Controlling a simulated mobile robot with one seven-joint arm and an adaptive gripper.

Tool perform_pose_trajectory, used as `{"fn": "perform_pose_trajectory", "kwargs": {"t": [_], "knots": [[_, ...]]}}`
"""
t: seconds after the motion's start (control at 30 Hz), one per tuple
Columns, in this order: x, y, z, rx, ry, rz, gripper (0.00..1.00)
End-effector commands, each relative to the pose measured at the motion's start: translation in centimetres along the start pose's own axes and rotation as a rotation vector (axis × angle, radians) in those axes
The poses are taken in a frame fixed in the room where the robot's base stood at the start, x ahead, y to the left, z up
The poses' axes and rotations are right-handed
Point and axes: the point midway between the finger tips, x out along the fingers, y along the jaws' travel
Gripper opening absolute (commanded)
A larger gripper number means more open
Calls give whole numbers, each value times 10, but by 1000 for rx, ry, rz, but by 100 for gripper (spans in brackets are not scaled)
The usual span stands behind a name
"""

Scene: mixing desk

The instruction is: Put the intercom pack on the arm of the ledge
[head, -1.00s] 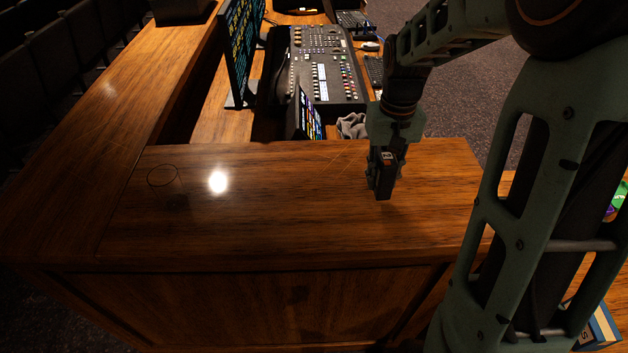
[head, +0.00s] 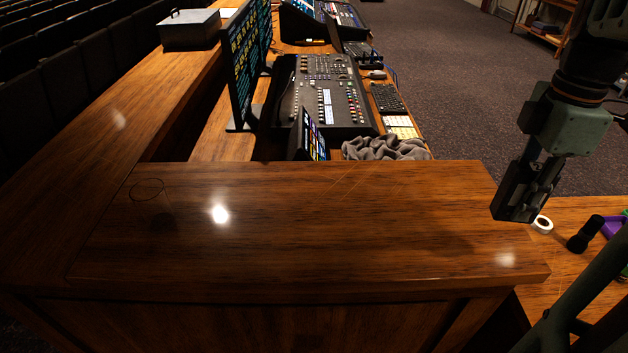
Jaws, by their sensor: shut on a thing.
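The arm of the ledge (head: 330,235) is the broad, glossy wooden top across the front, and it is bare. My gripper (head: 522,196) hangs at the right, just off the right end of that top in the picture. It is shut on a dark, boxy thing that I take to be the intercom pack (head: 512,207). The pack blends with the black fingers, so its outline and tilt are hard to tell. It is held up in the air, apart from the wood.
A thin dark ring mark (head: 147,190) is on the ledge at left. Behind stand a monitor (head: 246,65), a mixing console (head: 325,95) and a grey cloth (head: 385,148). A lower desk at right holds a tape roll (head: 542,224) and a black cylinder (head: 586,234).

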Motion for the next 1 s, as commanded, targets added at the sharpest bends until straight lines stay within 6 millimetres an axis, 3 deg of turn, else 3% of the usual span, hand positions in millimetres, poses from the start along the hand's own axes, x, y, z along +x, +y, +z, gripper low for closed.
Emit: {"fn": "perform_pose_trajectory", "kwargs": {"t": [0.2, 0.33, 0.7, 1.0], "knots": [[-8, -18, 14, -154, 8, 8, 0], [-7, -16, 12, -188, 11, 7, 0], [29, 50, -42, -193, 13, 4, 0], [75, 80, -65, -187, 12, 6, 0]]}}
